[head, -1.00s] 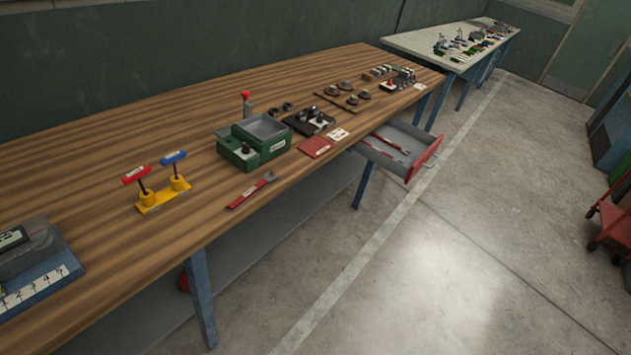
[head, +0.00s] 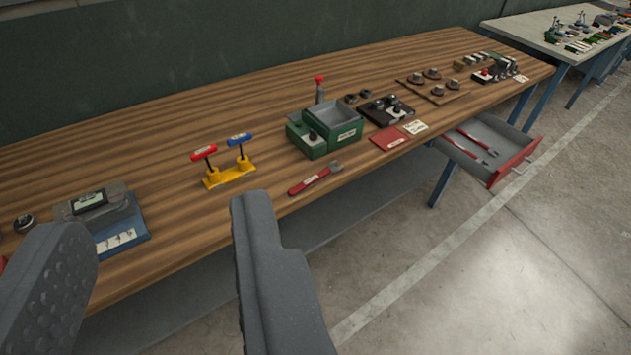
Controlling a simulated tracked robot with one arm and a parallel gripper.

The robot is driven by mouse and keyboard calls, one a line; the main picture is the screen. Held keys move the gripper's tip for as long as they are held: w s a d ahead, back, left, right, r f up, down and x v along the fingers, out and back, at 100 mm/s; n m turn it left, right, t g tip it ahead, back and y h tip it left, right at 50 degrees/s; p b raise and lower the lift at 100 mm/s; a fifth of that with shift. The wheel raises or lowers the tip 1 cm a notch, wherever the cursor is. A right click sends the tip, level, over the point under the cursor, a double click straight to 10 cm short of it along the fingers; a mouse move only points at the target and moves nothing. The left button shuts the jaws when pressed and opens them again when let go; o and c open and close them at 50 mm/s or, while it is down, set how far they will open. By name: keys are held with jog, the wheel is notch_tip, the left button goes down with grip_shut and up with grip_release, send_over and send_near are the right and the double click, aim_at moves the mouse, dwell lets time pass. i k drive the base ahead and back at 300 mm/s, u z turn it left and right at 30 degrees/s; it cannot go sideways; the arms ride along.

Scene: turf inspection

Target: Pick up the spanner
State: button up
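A spanner (head: 315,179) with a red handle and a grey head lies flat on the wooden bench top, near its front edge. It is in front of the green box, to the right of the yellow stand. My gripper (head: 165,245) shows as two grey fingers at the lower left, spread wide apart with nothing between them. The right finger is nearer the spanner but apart from it. The lower ends of both fingers are cut off by the frame.
A yellow stand (head: 229,174) with red and blue T-handles, a grey-blue device (head: 105,220) and a green box (head: 325,130) stand on the workbench (head: 150,140). An open drawer (head: 490,147) holding red-handled tools sticks out at the right. Floor (head: 500,270) is clear in front.

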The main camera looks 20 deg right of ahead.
aim_at(330, 168)
jog(key=z, duration=0.05)
jog(key=i, duration=1)
jog(key=u, duration=0.05)
